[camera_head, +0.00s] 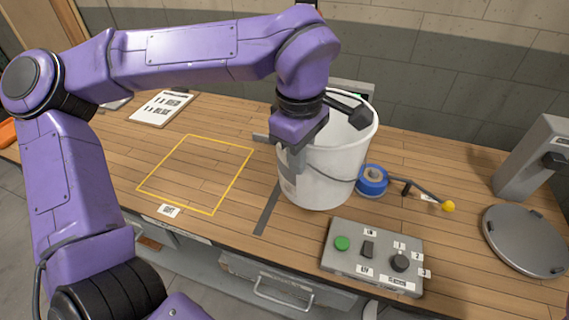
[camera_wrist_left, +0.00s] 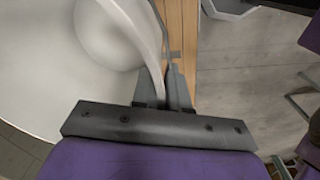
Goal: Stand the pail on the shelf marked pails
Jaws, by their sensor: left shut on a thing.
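The white pail (camera_head: 330,172) stands upright at the middle of the wooden bench, its open top facing up. In the left wrist view the inside of the pail (camera_wrist_left: 50,70) fills the left side. My left gripper (camera_head: 292,160) comes from above and is shut on the pail's near-left wall at the rim. The fingers (camera_wrist_left: 165,88) pinch the wall, one inside and one outside. I cannot tell whether the pail's base touches the bench. My right gripper is not in view. No shelf marked pails can be made out.
A yellow outlined square (camera_head: 197,173) lies bare on the bench left of the pail. A control box (camera_head: 372,258) with a green button sits in front, a blue tape roll (camera_head: 372,181) to the right. A round grey plate (camera_head: 527,240) is at far right; a clipboard (camera_head: 160,107) lies at the back left.

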